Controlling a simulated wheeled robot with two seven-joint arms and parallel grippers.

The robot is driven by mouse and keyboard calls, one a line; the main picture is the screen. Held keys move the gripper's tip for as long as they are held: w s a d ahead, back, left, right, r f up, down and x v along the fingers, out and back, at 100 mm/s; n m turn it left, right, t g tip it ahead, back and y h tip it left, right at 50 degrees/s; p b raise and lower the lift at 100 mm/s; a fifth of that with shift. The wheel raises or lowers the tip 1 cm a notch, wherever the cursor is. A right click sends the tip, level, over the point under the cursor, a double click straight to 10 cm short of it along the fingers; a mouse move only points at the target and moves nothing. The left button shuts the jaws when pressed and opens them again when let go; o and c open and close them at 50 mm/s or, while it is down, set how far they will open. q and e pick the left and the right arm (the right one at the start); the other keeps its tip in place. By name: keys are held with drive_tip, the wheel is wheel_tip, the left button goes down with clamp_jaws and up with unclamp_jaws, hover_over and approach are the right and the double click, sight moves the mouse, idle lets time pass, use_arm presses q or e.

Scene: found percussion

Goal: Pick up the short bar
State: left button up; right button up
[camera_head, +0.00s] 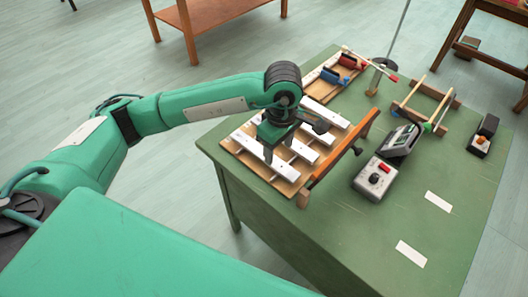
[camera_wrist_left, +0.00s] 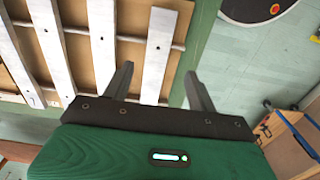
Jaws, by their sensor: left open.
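Several pale metal bars lie side by side on a wooden board (camera_head: 236,149) on the green table. My left gripper (camera_head: 279,156) is open and empty, pointing down over the bars nearest me. In the left wrist view, the end bar (camera_wrist_left: 159,50) lies between the open fingers of the gripper (camera_wrist_left: 159,72), with room on both sides. It looks like the short bar, as its far end shows while the neighbouring bar (camera_wrist_left: 103,40) runs out of the frame. Contact cannot be made out. The gripper hides part of the bars in the head view. My right gripper is not seen.
An orange-brown wooden rail (camera_head: 345,148) stands along the board's right side. A grey box with a red part (camera_head: 375,178) is beyond it. Red and blue cylinders (camera_head: 331,75) lie behind. The front right of the green table (camera_head: 345,240) is mostly clear, with two white cards.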

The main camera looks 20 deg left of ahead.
sight(280, 165)
use_arm(q)
drive_tip(key=shift+d+f, duration=0.1)
drive_tip(key=shift+f, duration=0.8)
drive_tip(key=f, duration=0.1)
drive_tip(key=f+p, duration=0.1)
drive_tip(key=f, duration=0.1)
drive_tip(key=shift+w+d+f, duration=0.15)
drive_tip(key=shift+d+f, duration=0.05)
drive_tip(key=shift+f, duration=0.5)
clamp_jaws()
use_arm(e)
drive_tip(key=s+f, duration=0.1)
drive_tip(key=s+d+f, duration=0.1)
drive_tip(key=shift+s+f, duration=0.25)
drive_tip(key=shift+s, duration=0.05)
use_arm(q)
drive_tip(key=shift+r, duration=0.15)
